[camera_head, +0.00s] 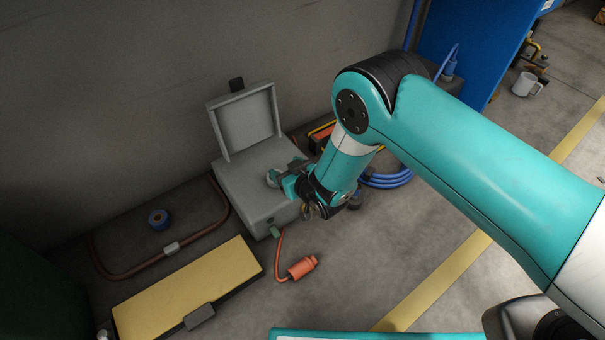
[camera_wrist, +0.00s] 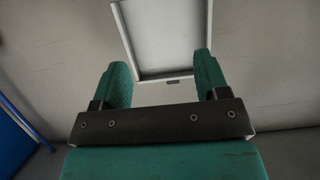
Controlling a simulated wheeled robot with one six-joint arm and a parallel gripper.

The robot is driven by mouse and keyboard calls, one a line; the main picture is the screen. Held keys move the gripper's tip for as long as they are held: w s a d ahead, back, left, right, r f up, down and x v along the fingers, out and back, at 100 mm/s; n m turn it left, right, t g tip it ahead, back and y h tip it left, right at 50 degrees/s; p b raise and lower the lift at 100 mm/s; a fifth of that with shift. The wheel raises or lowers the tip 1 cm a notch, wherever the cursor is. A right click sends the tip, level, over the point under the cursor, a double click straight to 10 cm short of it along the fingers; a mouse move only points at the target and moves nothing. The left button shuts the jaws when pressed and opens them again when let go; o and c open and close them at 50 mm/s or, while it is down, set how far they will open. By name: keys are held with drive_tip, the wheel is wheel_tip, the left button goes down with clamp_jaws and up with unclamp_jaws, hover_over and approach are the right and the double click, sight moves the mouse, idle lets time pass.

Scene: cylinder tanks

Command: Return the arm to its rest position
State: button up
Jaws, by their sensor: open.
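My teal arm reaches in from the right in the head view, bent at the elbow. My gripper (camera_head: 283,174) is over the grey box (camera_head: 248,196), near its right side. The box's lid (camera_head: 245,123) stands raised toward the wall. In the wrist view my gripper (camera_wrist: 163,80) shows two green fingers spread wide with nothing between them. The raised lid (camera_wrist: 165,35) is beyond the fingers there. Whether the gripper touches the box is hard to tell.
A coiled blue hose (camera_head: 389,180) lies behind my arm. A mug (camera_head: 525,84) stands far right.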

drive_tip(key=shift+d+f, duration=0.1)
idle(0.5)
drive_tip(key=w+d+r+m+g+h+p, duration=0.2)
drive_tip(key=d+r+p, duration=0.1)
drive_tip(key=r, duration=1.3)
drive_tip(key=s+d+r+g+p, duration=0.1)
drive_tip(key=s+d+r+g, duration=0.15)
drive_tip(key=r, duration=0.45)
drive_tip(key=s+d+r+g+p, duration=0.1)
drive_tip(key=s+d+r, duration=0.2)
drive_tip(key=r, duration=0.4)
drive_tip(key=s+d+r+g+h+p, duration=0.1)
drive_tip(key=s+d+r+g+p, duration=0.1)
drive_tip(key=s+d+r, duration=0.35)
drive_tip(key=s+d+r+n+g+p, duration=0.1)
drive_tip(key=s+d+r+g, duration=0.15)
drive_tip(key=s+r, duration=0.6)
drive_tip(key=s+d+r+g+h+p, duration=0.1)
drive_tip(key=s+d+r+p, duration=0.3)
drive_tip(key=s, duration=0.7)
wheel_tip(320, 180, up, 36)
drive_tip(key=d+p, duration=0.1)
drive_tip(key=p, duration=3.4)
drive_tip(key=shift+r+p, duration=0.25)
drive_tip(key=shift+p, duration=0.05)
drive_tip(key=shift+d, duration=0.1)
